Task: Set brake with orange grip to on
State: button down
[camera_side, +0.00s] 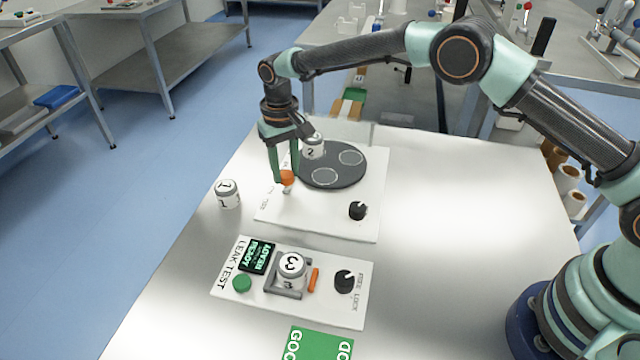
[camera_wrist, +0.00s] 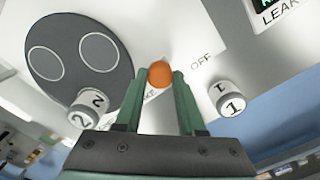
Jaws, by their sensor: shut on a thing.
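The brake's orange grip (camera_side: 287,177) is a small ball on a white panel (camera_side: 335,222), beside a dark round turntable (camera_side: 345,176). My gripper (camera_side: 287,180) reaches down from above, its green fingers shut on the orange grip. In the wrist view the grip (camera_wrist: 160,74) sits between the two fingertips (camera_wrist: 159,76). An OFF label (camera_wrist: 202,61) shows to the right of the grip there. Another label beside it is partly hidden by a finger. I cannot tell which setting the brake is at.
Jar 2 (camera_side: 313,147) stands on the turntable close to my gripper. Jar 1 (camera_side: 228,193) stands on the table left of the panel. A black knob (camera_side: 357,210) is at the panel's right. The leak test panel (camera_side: 330,314) holds jar 3 (camera_side: 291,267) nearer the camera. The table's right side is clear.

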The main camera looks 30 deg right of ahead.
aim_at(287, 171)
jog(key=shift+w+d+r, duration=0.15)
jog(key=shift+w+d, duration=0.15)
jog(key=c, duration=0.7)
grip_release()
jog(key=shift+o, duration=1)
jog(key=shift+s+a, duration=0.1)
notch_tip(287, 171, up, 12)
